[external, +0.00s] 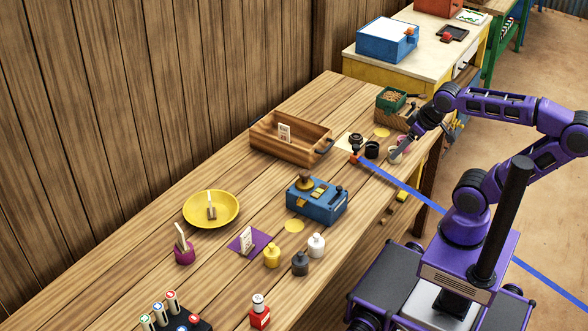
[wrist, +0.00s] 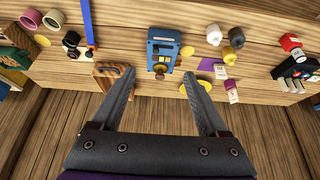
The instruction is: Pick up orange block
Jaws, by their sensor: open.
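A small orange block (external: 353,158) sits on the wooden table at the end of a blue strip, in front of the wooden tray's right end. In the wrist view a small orange spot at the strip's end (wrist: 90,51) seems to be the same block. My gripper (external: 402,150) is above the table's right part, to the right of the block and apart from it. In the wrist view its two fingers (wrist: 159,74) are spread wide with nothing held between them.
A green container (external: 390,100) stands at the far end. Bare table lies between the block and the scale.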

